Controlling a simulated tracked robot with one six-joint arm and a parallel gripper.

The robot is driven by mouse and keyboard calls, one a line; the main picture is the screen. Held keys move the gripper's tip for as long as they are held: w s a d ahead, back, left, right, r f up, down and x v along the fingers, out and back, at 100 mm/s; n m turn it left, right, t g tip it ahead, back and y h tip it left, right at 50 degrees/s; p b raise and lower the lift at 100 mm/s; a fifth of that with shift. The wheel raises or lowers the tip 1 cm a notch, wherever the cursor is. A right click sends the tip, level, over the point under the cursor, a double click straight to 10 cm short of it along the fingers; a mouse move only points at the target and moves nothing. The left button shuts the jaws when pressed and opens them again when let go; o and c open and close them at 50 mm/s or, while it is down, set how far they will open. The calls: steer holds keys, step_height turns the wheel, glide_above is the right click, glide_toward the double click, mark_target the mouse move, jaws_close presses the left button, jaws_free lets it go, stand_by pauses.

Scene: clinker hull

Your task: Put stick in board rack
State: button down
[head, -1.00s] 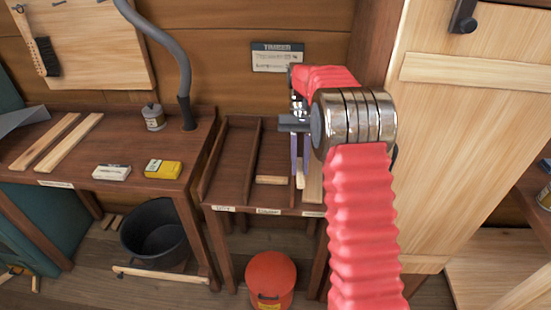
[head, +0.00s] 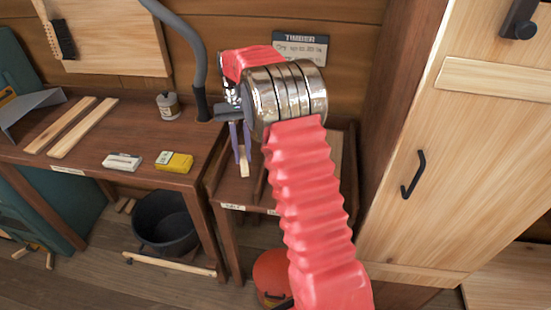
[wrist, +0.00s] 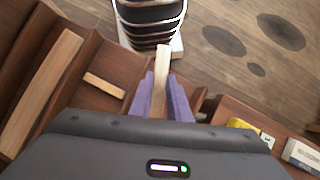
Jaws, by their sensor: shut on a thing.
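My gripper (head: 241,150) is shut on a pale wooden stick (head: 244,168), which hangs down from the fingers. In the wrist view the stick (wrist: 162,68) points out between the purple fingers (wrist: 160,100). The brown board rack (head: 250,208) has side-by-side compartments with small labels along its front edge. The gripper and stick are over its left part in the head view. I cannot tell whether the stick touches the rack. My arm hides much of the rack's middle and right.
The wrist view shows a short wood piece (wrist: 104,84) in one compartment and a long board (wrist: 40,92) in another. A workbench (head: 140,170) with a yellow box (head: 174,162) stands left. A tall cabinet (head: 450,150) stands right. A red bin (head: 272,275) is below.

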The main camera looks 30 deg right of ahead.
steer(key=shift+w, duration=0.2)
stand_by(0.3)
steer(key=shift+f, duration=0.1)
steer(key=w+d+f+m+t+y, duration=0.1)
steer(key=w+d+m+t, duration=0.3)
steer(key=d+m, duration=0.7)
steer(key=w+d+f+m+t+y, duration=0.2)
steer(key=w+d+m+t, duration=0.3)
steer(key=d+m, duration=0.5)
steer(key=w+d, duration=0.2)
steer(key=d, duration=0.3)
steer(key=shift+w+m, duration=0.15)
steer(key=shift+m, duration=0.25)
steer(key=shift+f, duration=2.5)
